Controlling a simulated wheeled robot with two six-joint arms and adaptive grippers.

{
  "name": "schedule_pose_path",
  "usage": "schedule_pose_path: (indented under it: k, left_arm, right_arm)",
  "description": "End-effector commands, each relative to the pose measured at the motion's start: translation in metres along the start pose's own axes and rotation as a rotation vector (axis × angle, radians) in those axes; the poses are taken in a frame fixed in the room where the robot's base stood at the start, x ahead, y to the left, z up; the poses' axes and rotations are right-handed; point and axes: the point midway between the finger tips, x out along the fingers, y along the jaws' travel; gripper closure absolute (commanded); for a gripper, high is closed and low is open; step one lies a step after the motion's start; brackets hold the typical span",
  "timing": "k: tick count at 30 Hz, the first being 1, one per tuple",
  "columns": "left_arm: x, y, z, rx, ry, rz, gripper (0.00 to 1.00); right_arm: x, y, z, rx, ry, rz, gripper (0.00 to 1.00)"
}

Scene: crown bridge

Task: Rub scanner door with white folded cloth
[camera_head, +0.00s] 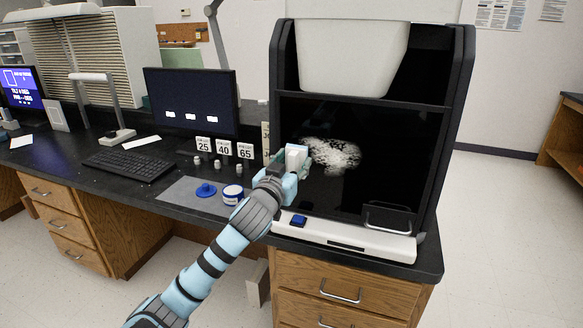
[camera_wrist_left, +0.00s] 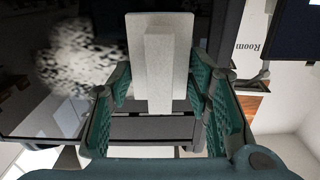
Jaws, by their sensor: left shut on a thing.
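The scanner door (camera_head: 390,175) is a dark, glossy panel on the front of the tall black scanner at the right of the bench. A speckled white smudge (camera_head: 337,155) marks its upper left part, and it also shows in the left wrist view (camera_wrist_left: 85,55). My left gripper (camera_head: 291,172) is at the left edge of the door, just left of the smudge. It is shut on the white folded cloth (camera_wrist_left: 153,65), a pale block that stands out past the fingers and also shows in the head view (camera_head: 296,156). Whether the cloth touches the door I cannot tell. My right gripper is not in view.
Left of the scanner are a blue-lidded jar (camera_head: 233,194), a blue knob-like piece (camera_head: 206,190) on a grey mat (camera_head: 180,201), numbered cards (camera_head: 224,149), a monitor (camera_head: 192,100) and a keyboard (camera_head: 129,164). A handle (camera_head: 389,217) juts from the door's lower right.

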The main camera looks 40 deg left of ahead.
Motion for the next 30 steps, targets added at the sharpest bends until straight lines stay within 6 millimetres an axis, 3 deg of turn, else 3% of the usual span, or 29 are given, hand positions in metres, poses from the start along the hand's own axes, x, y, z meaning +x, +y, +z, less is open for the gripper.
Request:
schedule_pose_path:
  k: [30]
  left_arm:
    - [0.011,0.000,-0.001,-0.001,0.000,-0.001,0.77]
  right_arm:
    - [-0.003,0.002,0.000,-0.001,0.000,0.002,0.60]
